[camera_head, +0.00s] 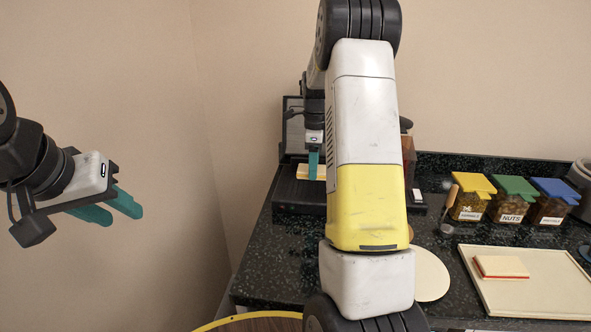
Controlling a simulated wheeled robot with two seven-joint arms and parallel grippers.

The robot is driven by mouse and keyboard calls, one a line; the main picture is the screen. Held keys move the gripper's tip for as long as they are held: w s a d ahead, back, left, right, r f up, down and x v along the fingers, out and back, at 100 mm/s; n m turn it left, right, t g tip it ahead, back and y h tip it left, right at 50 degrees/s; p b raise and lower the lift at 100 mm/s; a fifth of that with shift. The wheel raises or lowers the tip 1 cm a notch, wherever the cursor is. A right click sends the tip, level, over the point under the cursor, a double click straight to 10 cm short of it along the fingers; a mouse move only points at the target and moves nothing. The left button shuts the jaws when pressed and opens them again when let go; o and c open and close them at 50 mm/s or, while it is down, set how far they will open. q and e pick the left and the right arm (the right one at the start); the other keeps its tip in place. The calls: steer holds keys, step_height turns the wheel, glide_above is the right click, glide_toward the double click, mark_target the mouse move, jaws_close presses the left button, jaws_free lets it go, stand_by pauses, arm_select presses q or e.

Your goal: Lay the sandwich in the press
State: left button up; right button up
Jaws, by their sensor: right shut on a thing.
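The press (288,192) is a black appliance at the back left of the dark counter, with its lid (293,125) standing raised behind a dark ridged lower plate. My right gripper (313,174) points down over this plate, shut on a pale sandwich (303,172) whose edges show on both sides of the teal fingers. I cannot tell whether the sandwich touches the plate. My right arm hides the press's right part. My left gripper (122,213) is open and empty, in the air at the left, away from the counter.
A cream tray (535,297) at the right holds a pale block with a red layer (500,267). Behind it stand jars with yellow (474,183), green (514,187) and blue (556,189) lids. A round pale board (432,277) lies partly behind my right arm.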

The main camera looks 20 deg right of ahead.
steer(key=shift+w+d+f, duration=0.1)
steer(key=shift+w, duration=0.6)
steer(key=shift+f, duration=1.7)
steer(key=shift+f, duration=0.15)
steer(key=o, duration=1.4)
